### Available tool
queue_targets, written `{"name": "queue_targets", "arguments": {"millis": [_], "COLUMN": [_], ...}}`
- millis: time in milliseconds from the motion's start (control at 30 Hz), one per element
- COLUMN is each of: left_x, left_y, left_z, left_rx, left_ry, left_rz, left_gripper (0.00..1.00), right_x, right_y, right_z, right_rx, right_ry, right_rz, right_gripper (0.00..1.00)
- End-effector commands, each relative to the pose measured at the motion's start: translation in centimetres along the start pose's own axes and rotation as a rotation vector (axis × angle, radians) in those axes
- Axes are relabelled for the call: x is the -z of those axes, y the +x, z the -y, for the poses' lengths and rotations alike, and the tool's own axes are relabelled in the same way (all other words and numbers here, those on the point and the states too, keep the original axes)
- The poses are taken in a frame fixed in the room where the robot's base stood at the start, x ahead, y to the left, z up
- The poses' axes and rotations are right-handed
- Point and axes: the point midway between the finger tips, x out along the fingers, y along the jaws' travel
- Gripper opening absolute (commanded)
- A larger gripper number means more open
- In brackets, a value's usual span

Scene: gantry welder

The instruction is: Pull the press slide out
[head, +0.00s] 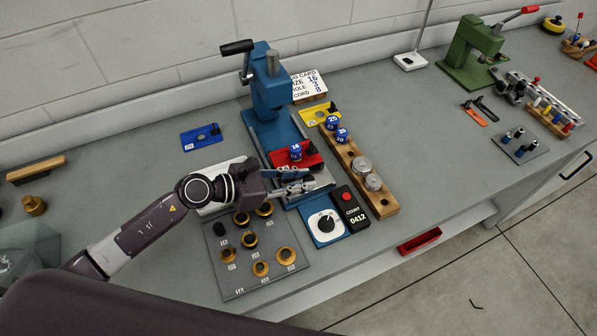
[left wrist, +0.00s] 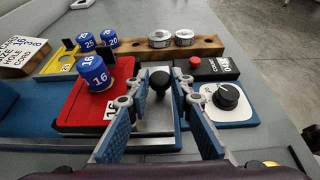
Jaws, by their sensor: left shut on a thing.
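The blue press (head: 268,85) stands on the bench, with its blue base running toward the front. Its slide carries a red plate (head: 291,155) with a blue cylinder marked 16 (head: 295,152) upright on it. They also show in the left wrist view, the red plate (left wrist: 72,117) left of my fingers. The slide's metal front plate (left wrist: 155,123) has a black knob (left wrist: 160,79). My left gripper (head: 306,184) is at the front of the slide, its fingers shut on the knob. The head view hides the knob behind the fingers. My right gripper is in neither view.
A grey board with brass rings (head: 258,268) lies in front of the press. Right of the slide are a dial panel (head: 326,226), a counter box (head: 349,206) and a wooden rack (head: 385,207). A blue plate (head: 201,137) lies at left on otherwise free bench.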

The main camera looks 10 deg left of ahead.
Motion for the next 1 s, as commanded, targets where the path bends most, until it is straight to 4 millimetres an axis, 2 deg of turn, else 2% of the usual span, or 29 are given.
{"name": "queue_targets", "arguments": {"millis": [100, 133, 200, 467, 567, 667, 1000], "left_x": [0.2, 0.2, 0.2, 0.2, 0.2, 0.3, 0.4], "left_y": [0.1, 0.1, 0.1, 0.0, -0.6, -1.8, -8.8], "left_z": [0.5, 0.5, 0.5, 0.3, 0.3, 0.2, 0.3], "left_rx": [0.011, 0.011, 0.012, 0.009, 0.007, 0.006, 0.008], "left_ry": [-0.005, -0.005, -0.005, -0.004, -0.004, -0.002, -0.005], "left_rz": [-0.003, -0.003, -0.003, -0.002, -0.003, -0.005, -0.008], "left_gripper": [0.0, 0.24, 0.28, 0.28, 0.28, 0.28, 0.28], "right_x": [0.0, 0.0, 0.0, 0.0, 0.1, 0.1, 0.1], "right_y": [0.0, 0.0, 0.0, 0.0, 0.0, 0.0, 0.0], "right_z": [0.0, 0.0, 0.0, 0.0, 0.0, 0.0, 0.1], "right_rx": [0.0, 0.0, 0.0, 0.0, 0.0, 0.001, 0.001], "right_ry": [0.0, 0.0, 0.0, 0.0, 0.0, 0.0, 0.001], "right_rz": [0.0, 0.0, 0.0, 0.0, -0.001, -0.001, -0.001], "right_gripper": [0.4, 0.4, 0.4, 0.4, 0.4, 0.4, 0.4]}}
